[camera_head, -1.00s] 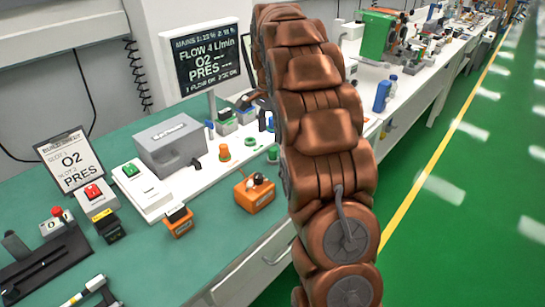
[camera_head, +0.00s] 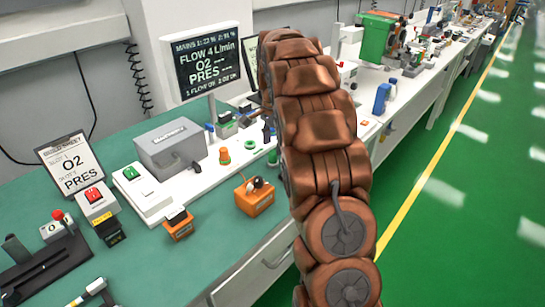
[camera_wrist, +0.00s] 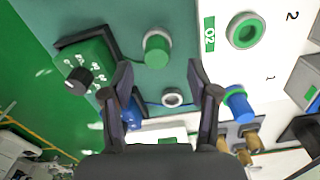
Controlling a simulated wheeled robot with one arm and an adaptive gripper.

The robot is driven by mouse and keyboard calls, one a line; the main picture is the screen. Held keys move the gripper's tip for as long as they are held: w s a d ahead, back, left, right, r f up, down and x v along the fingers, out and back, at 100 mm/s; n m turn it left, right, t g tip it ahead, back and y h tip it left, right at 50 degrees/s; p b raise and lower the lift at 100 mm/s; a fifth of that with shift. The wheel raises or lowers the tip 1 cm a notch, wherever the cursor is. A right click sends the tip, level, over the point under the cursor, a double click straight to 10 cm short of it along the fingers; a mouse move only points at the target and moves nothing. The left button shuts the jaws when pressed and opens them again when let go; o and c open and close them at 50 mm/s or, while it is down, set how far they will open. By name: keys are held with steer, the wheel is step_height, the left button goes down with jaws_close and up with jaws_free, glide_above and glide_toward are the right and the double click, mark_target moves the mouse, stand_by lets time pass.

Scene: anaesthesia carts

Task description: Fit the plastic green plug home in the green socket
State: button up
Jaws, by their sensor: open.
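My gripper (camera_wrist: 160,72) is open and empty, its two dark fingers spread in the wrist view. A green plug with a pale grey-green end (camera_wrist: 157,49) stands on the teal surface, just beyond the fingertips and roughly between them, not gripped. The green ring-shaped socket (camera_wrist: 247,31) is on the white panel to the right, beside a green O2 label, and looks empty. In the head view my arm hides most of the gripper and the area around it, so I cannot tell the plug there.
A green box with a black knob (camera_wrist: 88,74) stands left of the fingers. A blue cylinder (camera_wrist: 238,104) is close by the right finger; a grey ring (camera_wrist: 172,98) lies between the fingers. Brass fittings (camera_wrist: 243,146) are at lower right. An orange box (camera_head: 254,197) sits near the bench edge.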

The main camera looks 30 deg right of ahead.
mark_target(273, 152)
steer(key=f, duration=0.3)
steer(key=shift+s+a+p, duration=0.2)
steer(key=shift+a+p, duration=0.1)
steer(key=shift+p, duration=0.05)
steer(key=shift+f, duration=0.4)
steer(key=shift+c, duration=0.2)
jaws_close()
steer(key=shift+r, duration=0.15)
